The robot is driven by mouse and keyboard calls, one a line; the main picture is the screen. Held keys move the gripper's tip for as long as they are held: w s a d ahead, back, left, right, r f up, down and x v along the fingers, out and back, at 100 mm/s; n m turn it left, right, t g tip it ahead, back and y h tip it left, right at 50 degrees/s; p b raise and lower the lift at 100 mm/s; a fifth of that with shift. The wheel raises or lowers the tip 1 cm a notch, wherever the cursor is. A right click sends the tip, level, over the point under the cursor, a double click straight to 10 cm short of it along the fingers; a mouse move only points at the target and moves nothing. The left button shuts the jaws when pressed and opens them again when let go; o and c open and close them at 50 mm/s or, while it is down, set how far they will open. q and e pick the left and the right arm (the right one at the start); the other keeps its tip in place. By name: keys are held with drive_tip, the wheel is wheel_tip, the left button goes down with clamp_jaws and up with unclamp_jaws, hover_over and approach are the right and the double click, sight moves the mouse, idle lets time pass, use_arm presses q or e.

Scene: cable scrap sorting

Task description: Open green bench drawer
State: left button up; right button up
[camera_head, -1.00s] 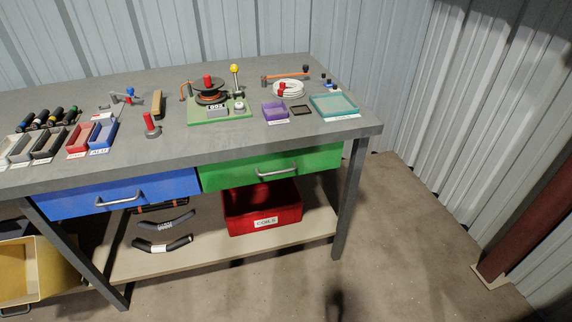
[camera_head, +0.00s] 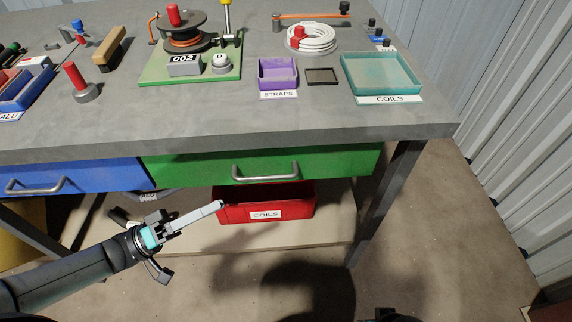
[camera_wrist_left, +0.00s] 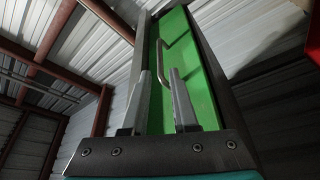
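The green bench drawer (camera_head: 330,165) is shut under the bench top, with a grey metal bar handle (camera_head: 265,175) on its front. In the left wrist view the green drawer front (camera_wrist_left: 190,65) and its handle (camera_wrist_left: 153,62) show beyond the fingers. My left gripper (camera_head: 205,212) is below and left of the handle, in front of the bench, and apart from the drawer. In the left wrist view its two fingers (camera_wrist_left: 160,98) stand apart with nothing between them.
A blue drawer (camera_head: 100,177) with its own handle is shut to the left. A red coils bin (camera_head: 290,205) is on the lower shelf behind my left gripper. A bench leg (camera_head: 388,195) stands at the right. The bench top holds trays and a cable reel (camera_head: 182,30).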

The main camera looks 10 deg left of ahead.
sight(277, 175)
use_arm(q)
drive_tip(key=b+x, duration=0.2)
drive_tip(key=x, duration=1.1)
drive_tip(key=shift+d, duration=0.3)
drive_tip(key=shift+w+d+r, duration=0.2)
drive_tip(key=shift+w+d, duration=0.15)
use_arm(e)
drive_tip(key=shift+t, duration=0.4)
drive_tip(key=shift+w+a+r, duration=0.1)
drive_tip(key=shift+w+r, duration=0.15)
drive_tip(key=shift+r, duration=0.45)
drive_tip(key=shift+w+r, duration=0.25)
drive_tip(key=shift+r, duration=0.4)
drive_tip(key=shift+w+a+r, duration=0.1)
drive_tip(key=shift+w+r, duration=0.15)
drive_tip(key=shift+r, duration=0.45)
use_arm(q)
clamp_jaws()
